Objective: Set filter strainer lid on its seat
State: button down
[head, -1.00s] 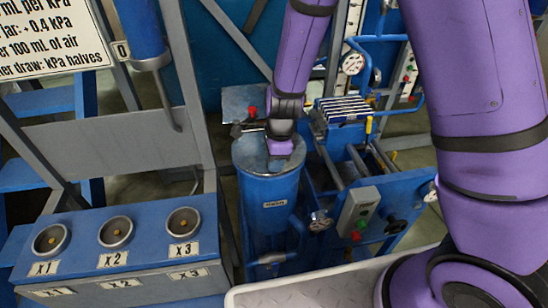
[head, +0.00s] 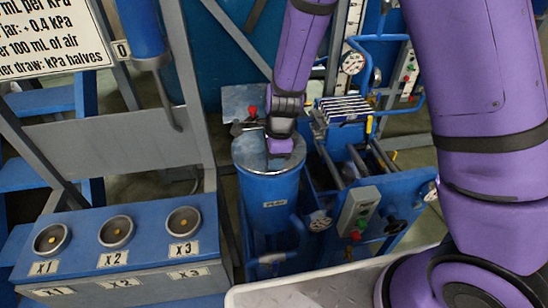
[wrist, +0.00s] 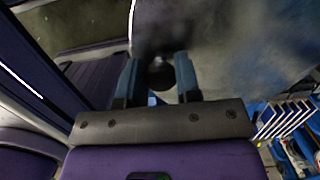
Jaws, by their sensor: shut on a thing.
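The filter strainer is a blue cylinder (head: 268,190) with a white label, standing upright left of the blue frame. The grey metal lid (head: 250,152) lies across its top in the head view; in the wrist view its grey disc (wrist: 225,45) fills the upper right. My gripper (head: 279,147) points down at the lid. In the wrist view its two blue fingers (wrist: 158,80) are shut on the dark round knob (wrist: 160,76) of the lid. The seat under the lid is hidden, so I cannot tell if the lid touches it all round.
A blue bench with three round sockets (head: 116,231) marked X1, X2 and X3 stands at the left. A ribbed stack (head: 343,109) stands behind. A pale tray edge (head: 330,280) is in front.

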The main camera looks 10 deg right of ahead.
jog(key=shift+f, duration=0.45)
dwell(1.1)
jog(key=c, duration=0.7)
grip_release()
jog(key=shift+c, duration=0.2)
jog(key=r, duration=0.6)
jog(key=d+r, duration=0.1)
jog(key=r, duration=0.3)
jog(key=shift+d+r, duration=0.15)
jog(key=shift+r, duration=0.2)
